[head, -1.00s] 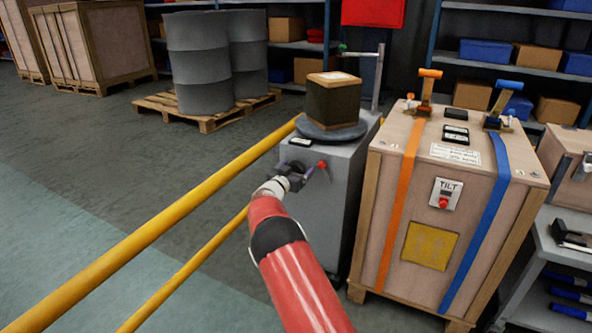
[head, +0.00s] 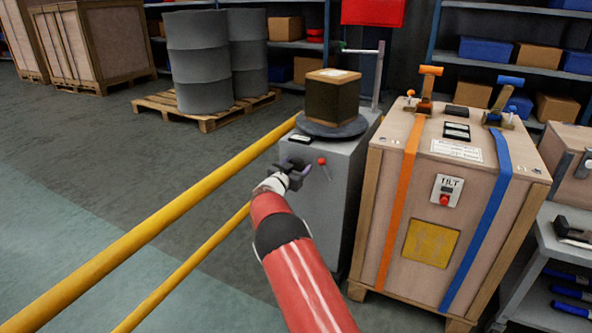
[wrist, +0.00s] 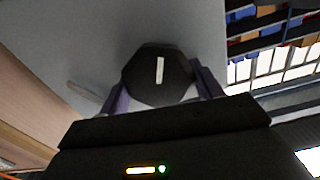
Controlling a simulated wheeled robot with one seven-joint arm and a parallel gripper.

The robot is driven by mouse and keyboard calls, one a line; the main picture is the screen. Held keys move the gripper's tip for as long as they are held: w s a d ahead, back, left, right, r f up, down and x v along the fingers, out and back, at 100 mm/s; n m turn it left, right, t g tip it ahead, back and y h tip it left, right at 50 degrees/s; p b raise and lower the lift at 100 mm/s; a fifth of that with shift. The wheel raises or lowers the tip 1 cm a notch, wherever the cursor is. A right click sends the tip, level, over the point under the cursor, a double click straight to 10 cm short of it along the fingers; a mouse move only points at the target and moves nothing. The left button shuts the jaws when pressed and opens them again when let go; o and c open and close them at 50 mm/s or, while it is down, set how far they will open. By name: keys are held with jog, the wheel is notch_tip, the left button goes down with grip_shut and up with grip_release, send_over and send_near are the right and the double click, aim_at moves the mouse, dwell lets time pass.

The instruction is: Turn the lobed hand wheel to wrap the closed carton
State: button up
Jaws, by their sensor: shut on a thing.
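The closed carton (head: 332,97), dark-sided with a brown top and a pale label, stands upright on a round grey turntable (head: 345,131) on top of a grey machine cabinet (head: 335,205). My gripper (head: 299,174) is at the cabinet's near left side, below the turntable. In the wrist view, the black lobed hand wheel (wrist: 145,82) with a white bar mark sits between the two fingers of my gripper (wrist: 160,88), which is shut on it. The white mark stands nearly upright in that view. In the head view my gripper mostly hides the wheel.
A red-knobbed lever (head: 323,162) is just right of my gripper on the cabinet. A strapped wooden crate (head: 390,210) stands close on the right. Yellow rails (head: 180,200) run along the left. A post (head: 378,80) rises behind the carton.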

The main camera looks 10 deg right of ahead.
jog(key=m+b, duration=0.1)
jog(key=m, duration=0.1)
jog(key=m+b, duration=0.4)
jog(key=shift+s+d+f, duration=0.1)
jog(key=shift+d+f, duration=0.1)
jog(key=shift+f, duration=0.1)
jog(key=m+b, duration=0.3)
jog(key=m, duration=0.2)
jog(key=shift+b, duration=0.35)
jog(key=shift+m, duration=0.4)
jog(key=o, duration=1)
jog(key=shift+s, duration=0.1)
jog(key=shift+v, duration=3.85)
jog(key=shift+r, duration=0.15)
